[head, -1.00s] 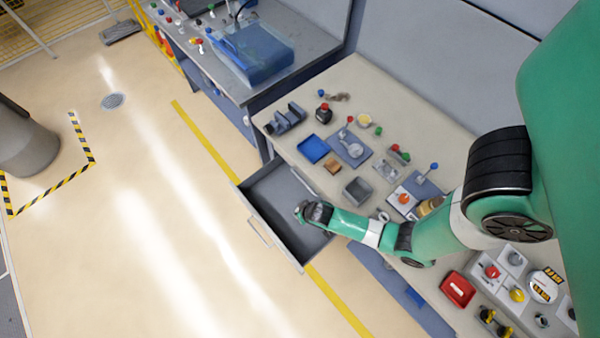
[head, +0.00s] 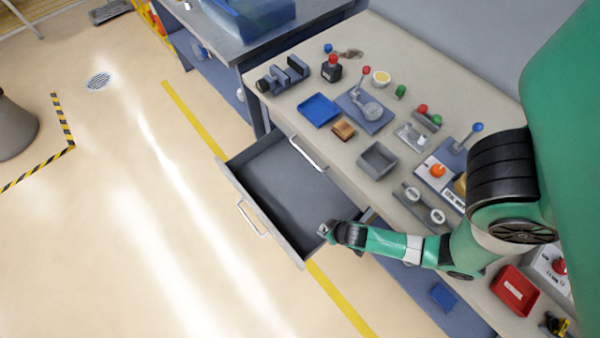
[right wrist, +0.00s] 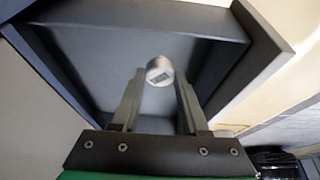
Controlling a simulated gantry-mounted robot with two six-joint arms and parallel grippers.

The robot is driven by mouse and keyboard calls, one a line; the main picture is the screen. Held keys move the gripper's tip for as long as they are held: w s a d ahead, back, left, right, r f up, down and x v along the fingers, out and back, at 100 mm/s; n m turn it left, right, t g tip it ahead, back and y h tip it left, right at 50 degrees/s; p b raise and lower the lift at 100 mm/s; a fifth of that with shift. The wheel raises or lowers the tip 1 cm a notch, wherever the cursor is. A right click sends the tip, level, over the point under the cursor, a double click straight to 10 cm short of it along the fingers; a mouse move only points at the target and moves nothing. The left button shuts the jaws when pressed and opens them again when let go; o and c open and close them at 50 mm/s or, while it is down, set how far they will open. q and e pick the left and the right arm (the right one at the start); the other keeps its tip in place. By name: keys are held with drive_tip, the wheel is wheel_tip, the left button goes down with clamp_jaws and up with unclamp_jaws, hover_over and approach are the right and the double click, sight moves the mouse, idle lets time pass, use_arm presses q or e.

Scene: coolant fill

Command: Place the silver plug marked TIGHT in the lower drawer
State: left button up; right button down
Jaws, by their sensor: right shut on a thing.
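The silver plug (right wrist: 159,71) is held between the fingertips of my right gripper (right wrist: 158,80) in the right wrist view. Its round end shows a dark label too small to read. The open grey lower drawer (head: 268,180) sticks out from the bench front in the head view and looks empty. My right gripper (head: 325,231) is at the drawer's right end in the head view. The right wrist view shows the drawer's inside (right wrist: 105,57) beyond the plug. I cannot tell the plug's height above the drawer floor. My left gripper is not in view.
An upper drawer handle (head: 308,153) is on the bench front above the open drawer. The benchtop holds a blue tray (head: 319,110), a grey bin (head: 377,160), a holder with two round silver pieces (head: 424,206) and a red tray (head: 514,290). Open floor lies left.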

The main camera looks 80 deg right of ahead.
drive_tip(key=w+d+f+b, duration=0.1)
drive_tip(key=w+f+b, duration=0.1)
drive_tip(key=w+f, duration=0.1)
drive_tip(key=w+d+f+b, duration=0.2)
drive_tip(key=w, duration=0.2)
drive_tip(key=w+d+f+b, duration=0.2)
drive_tip(key=w+f+b, duration=0.1)
drive_tip(key=w, duration=0.1)
drive_tip(key=shift+w+d+f, duration=0.1)
drive_tip(key=shift+d+f, duration=0.15)
drive_tip(key=shift+f, duration=0.1)
drive_tip(key=shift+w+d+f, duration=0.1)
drive_tip(key=shift+w, duration=0.15)
drive_tip(key=b+x, duration=0.2)
drive_tip(key=x, duration=0.1)
drive_tip(key=shift+s+f+b, duration=0.1)
drive_tip(key=shift+f+b, duration=0.25)
drive_tip(key=shift+b, duration=0.05)
drive_tip(key=shift+f, duration=0.3)
drive_tip(key=shift+a+r, duration=0.1)
drive_tip(key=shift+a, duration=0.1)
drive_tip(key=shift+c, duration=2.1)
unclamp_jaws()
